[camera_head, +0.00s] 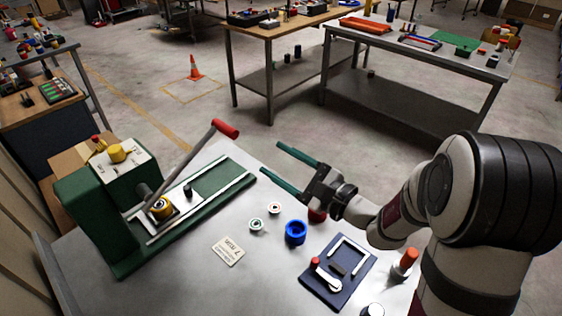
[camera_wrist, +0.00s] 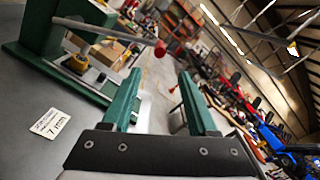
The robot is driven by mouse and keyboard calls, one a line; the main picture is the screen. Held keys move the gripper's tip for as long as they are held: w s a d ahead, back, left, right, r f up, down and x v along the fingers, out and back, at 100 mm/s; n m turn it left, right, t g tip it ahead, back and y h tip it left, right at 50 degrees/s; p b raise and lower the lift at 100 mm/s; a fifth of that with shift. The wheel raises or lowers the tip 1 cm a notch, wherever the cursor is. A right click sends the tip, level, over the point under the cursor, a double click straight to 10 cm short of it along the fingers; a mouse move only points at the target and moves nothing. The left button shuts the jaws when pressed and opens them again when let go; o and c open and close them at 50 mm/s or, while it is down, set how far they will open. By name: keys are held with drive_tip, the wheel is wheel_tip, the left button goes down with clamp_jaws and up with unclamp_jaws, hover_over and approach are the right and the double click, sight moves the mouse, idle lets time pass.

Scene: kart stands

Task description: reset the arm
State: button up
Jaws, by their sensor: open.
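My gripper (camera_head: 281,167) is open and empty, held above the grey table in the head view. Its two green fingers point left, toward the green press-like machine (camera_head: 84,213) with a red-tipped lever (camera_head: 226,129). In the wrist view, the fingers (camera_wrist: 160,98) stand apart with nothing between them. The machine also shows in the wrist view (camera_wrist: 38,40) at upper left. My gripper touches nothing that I can see.
On the table are a blue ring-shaped part (camera_head: 295,233), two small round pieces, a white label card (camera_head: 228,250), a dark blue fixture plate (camera_head: 322,287) and a red-capped bottle (camera_head: 404,264). Other benches and an orange cone (camera_head: 194,68) stand beyond on the floor.

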drive_tip(key=shift+s+d, duration=0.1)
drive_tip(key=shift+d, duration=0.05)
drive_tip(key=s+a+n+g, duration=0.4)
drive_tip(key=s+n+g, duration=0.15)
drive_tip(key=s, duration=0.35)
drive_tip(key=s+a+n+g, duration=0.4)
drive_tip(key=s+a+g, duration=0.15)
drive_tip(key=s, duration=0.35)
drive_tip(key=s+d+f+n+g+h, duration=0.2)
drive_tip(key=s+d+f+n+h, duration=0.3)
drive_tip(key=s+d+h, duration=0.6)
drive_tip(key=s+d+f, duration=0.1)
drive_tip(key=d, duration=0.1)
drive_tip(key=shift+s+d, duration=0.2)
drive_tip(key=shift+d, duration=0.15)
